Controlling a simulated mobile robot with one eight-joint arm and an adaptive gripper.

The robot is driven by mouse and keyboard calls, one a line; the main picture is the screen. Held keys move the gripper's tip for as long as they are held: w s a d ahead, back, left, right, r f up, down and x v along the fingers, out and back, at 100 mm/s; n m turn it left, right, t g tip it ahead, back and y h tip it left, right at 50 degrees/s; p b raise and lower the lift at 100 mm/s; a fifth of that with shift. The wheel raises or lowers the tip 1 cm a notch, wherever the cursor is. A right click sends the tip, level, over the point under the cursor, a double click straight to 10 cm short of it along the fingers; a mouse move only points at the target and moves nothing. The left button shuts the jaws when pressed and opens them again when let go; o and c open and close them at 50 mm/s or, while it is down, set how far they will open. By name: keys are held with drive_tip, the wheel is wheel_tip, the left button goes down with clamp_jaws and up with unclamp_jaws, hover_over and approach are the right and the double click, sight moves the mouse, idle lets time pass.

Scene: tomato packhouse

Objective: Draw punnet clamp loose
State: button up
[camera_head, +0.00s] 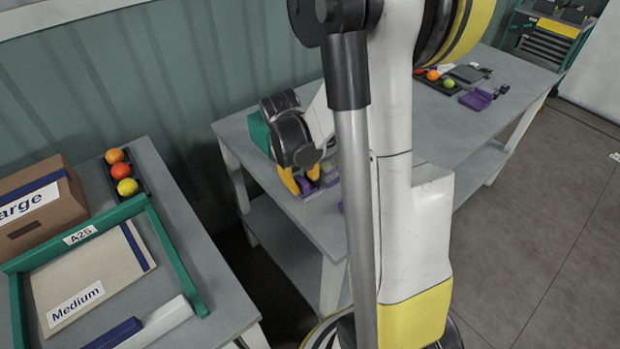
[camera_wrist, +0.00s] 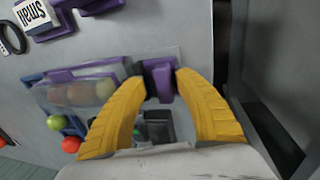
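In the wrist view a purple clamp block (camera_wrist: 159,78) sits between the yellow fingertips of my gripper (camera_wrist: 159,84). One fingertip meets each side of it, so the gripper looks shut on it. To the left is a clear punnet (camera_wrist: 50,97) with blurred tomatoes inside and a purple bar along its top. In the head view my gripper (camera_head: 304,182) is low over the middle table, beside purple parts; my arm hides much of this spot.
The middle table (camera_head: 460,125) also carries a dark tray of tomatoes (camera_head: 437,80) and a purple piece (camera_head: 475,99). At left, another table holds a cardboard box (camera_head: 35,210), a green-framed tray (camera_head: 180,265) and a tomato tray (camera_head: 143,180).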

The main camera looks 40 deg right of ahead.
sight(303, 179)
idle(0.3)
drive_tip(key=shift+a+r+p, duration=0.25)
drive_tip(key=shift+r+p, duration=0.6)
drive_tip(key=shift+r, duration=0.3)
drive_tip(key=shift+a+r+p, duration=0.2)
drive_tip(key=shift+r+p, duration=0.65)
drive_tip(key=shift+r, duration=0.25)
wheel_tip(303, 179, up, 7)
drive_tip(key=p, duration=0.5)
